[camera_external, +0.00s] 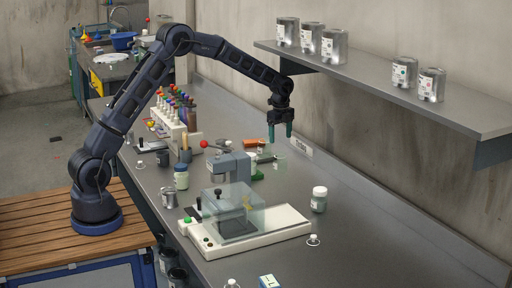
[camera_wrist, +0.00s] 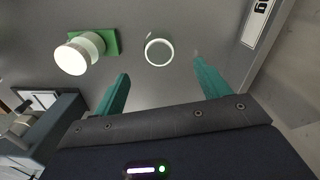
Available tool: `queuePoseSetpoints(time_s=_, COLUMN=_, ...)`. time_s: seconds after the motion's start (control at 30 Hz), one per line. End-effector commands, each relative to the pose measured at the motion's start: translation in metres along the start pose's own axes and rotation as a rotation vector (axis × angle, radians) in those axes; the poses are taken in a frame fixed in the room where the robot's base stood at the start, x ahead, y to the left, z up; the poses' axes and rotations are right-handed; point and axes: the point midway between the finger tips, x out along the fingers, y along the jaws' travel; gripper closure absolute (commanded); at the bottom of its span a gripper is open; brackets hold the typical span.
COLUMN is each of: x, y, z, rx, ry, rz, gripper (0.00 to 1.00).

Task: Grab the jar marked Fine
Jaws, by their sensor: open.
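My gripper (camera_external: 280,142) is open and empty above the bench near the wall, its teal fingers pointing down. The fingers also show in the wrist view (camera_wrist: 160,88). There, a white-capped jar (camera_wrist: 72,58) on a green pad (camera_wrist: 108,42) is left of the fingers, and a round white-rimmed thing (camera_wrist: 158,52) lies beyond and between the fingertips. I cannot read Fine on any label.
A grey press-like machine (camera_external: 232,165) and a white device with a clear cover (camera_external: 275,238) fill the mid bench. A rack of colored-top bottles (camera_external: 172,118) stands behind. Several metal cans (camera_external: 432,86) are on the wall shelf (camera_external: 385,80). The bench's right side is mostly clear.

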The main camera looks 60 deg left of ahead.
Motion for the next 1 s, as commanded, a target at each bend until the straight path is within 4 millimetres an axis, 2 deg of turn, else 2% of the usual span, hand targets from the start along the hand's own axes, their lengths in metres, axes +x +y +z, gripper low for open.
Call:
queuePoseSetpoints(time_s=0.33, x=0.044, y=0.001, z=0.000, rx=-0.001, ry=-0.001, rz=0.002, gripper=0.25)
queuePoseSetpoints(time_s=0.57, x=0.058, y=0.001, z=-0.001, rx=-0.001, ry=-0.001, rz=0.001, gripper=0.25)
queuePoseSetpoints(time_s=0.9, x=0.099, y=0.002, z=-0.004, rx=-0.001, ry=-0.001, rz=0.002, gripper=0.25)
queuePoseSetpoints(time_s=1.0, x=0.105, y=0.002, z=-0.004, rx=-0.001, ry=-0.001, rz=0.000, gripper=0.25)
